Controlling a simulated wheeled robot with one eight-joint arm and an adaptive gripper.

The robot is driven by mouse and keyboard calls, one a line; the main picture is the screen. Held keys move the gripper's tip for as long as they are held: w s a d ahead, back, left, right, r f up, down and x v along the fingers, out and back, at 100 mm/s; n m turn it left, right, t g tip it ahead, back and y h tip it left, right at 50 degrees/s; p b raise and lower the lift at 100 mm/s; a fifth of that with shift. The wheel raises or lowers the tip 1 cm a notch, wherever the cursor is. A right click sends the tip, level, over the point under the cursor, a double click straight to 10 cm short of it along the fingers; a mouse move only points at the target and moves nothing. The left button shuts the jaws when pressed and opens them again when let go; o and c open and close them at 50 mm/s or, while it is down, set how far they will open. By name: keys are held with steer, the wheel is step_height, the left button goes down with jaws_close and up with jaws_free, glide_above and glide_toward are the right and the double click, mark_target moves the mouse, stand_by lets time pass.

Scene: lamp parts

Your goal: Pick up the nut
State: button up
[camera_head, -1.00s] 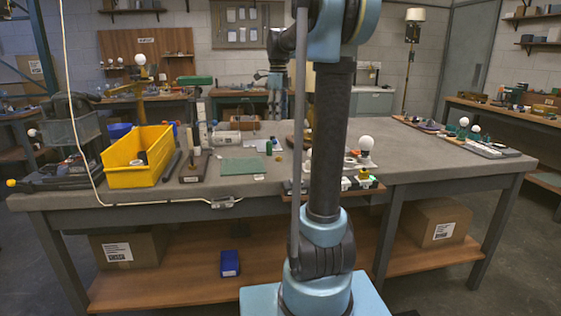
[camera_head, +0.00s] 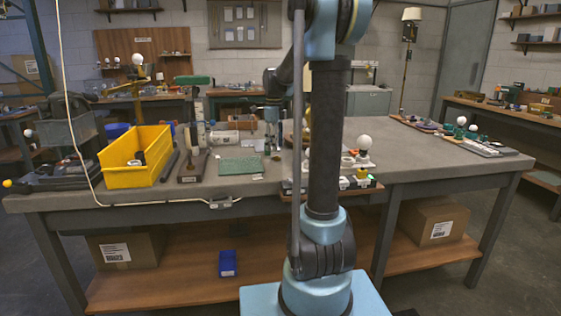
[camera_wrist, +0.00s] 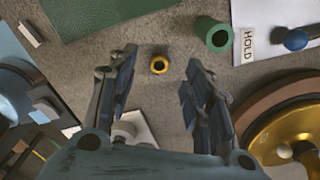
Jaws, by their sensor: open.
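The nut (camera_wrist: 159,64) is a small golden ring lying flat on the grey tabletop in the wrist view. My gripper (camera_wrist: 162,60) is open, with one dark finger to each side of the nut in the picture. The fingers appear apart from the nut, and nothing is between them but the nut and table beyond.
A green hollow cylinder (camera_wrist: 213,33) stands close right of the nut. A green mat (camera_wrist: 100,14) lies at upper left. A "HOLD" label (camera_wrist: 247,45) and a round brass part (camera_wrist: 288,138) are at right. A yellow bin (camera_head: 136,170) stands on the table's left.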

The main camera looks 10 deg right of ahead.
mark_target(277, 158)
steer(key=shift+d+f, duration=0.15)
steer(key=shift+f, duration=1.05)
steer(key=shift+d+f, duration=0.1)
steer(key=shift+f, duration=1.1)
steer(key=c, duration=1)
